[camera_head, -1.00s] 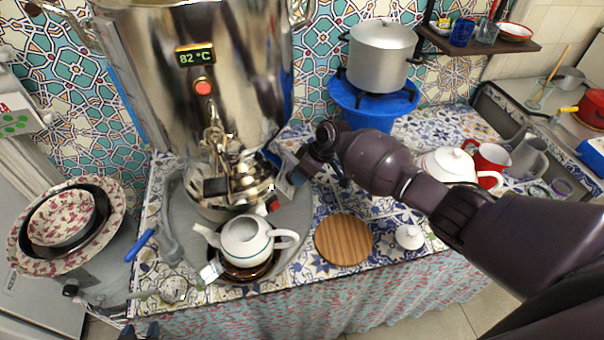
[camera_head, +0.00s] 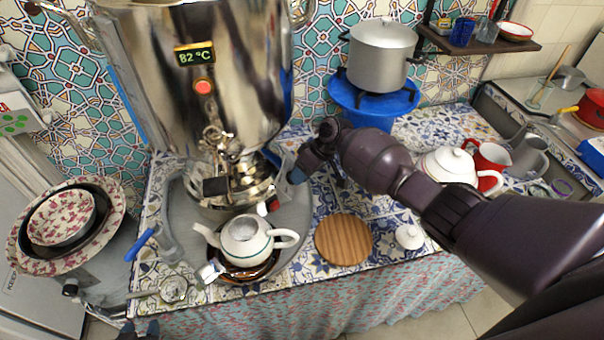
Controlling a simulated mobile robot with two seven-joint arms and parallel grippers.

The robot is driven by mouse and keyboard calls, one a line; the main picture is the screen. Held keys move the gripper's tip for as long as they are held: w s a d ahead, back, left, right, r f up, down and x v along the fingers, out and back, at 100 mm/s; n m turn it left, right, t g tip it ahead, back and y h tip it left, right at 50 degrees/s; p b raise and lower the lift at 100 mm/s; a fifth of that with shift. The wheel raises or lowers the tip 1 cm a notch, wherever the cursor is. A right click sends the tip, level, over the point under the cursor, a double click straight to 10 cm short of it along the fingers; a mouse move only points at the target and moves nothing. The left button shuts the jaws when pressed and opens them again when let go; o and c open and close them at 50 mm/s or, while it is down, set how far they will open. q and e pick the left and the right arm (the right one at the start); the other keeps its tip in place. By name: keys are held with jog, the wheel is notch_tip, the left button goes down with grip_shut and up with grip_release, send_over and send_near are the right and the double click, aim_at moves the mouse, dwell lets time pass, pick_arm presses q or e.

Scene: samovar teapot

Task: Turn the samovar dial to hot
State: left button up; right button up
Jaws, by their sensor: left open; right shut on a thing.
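The large shiny samovar (camera_head: 250,70) stands at the back left of the counter. Its display (camera_head: 194,54) reads 82 °C, with a round red button (camera_head: 203,87) below it. A brass tap (camera_head: 215,140) with a dark handle is on its front. My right gripper (camera_head: 276,200) is low at the right side of the samovar's base, shut on a small part with red on it, apparently the dial (camera_head: 268,208). The fingers hide much of it, and I cannot read its setting. My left gripper (camera_head: 140,331) barely shows at the bottom left edge, open and away from the samovar.
A white teapot (camera_head: 246,241) sits on a brown dish just in front of the samovar. A wooden board (camera_head: 343,240) and a white lid (camera_head: 409,236) lie to its right. A pot (camera_head: 380,52) stands on a blue burner behind my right arm. Patterned bowls (camera_head: 62,218) are at left.

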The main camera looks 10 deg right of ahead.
jog(key=o, duration=0.6)
jog(key=p+v, duration=0.1)
jog(key=v, duration=0.9)
jog(key=shift+d+r, duration=0.2)
jog(key=shift+r, duration=0.15)
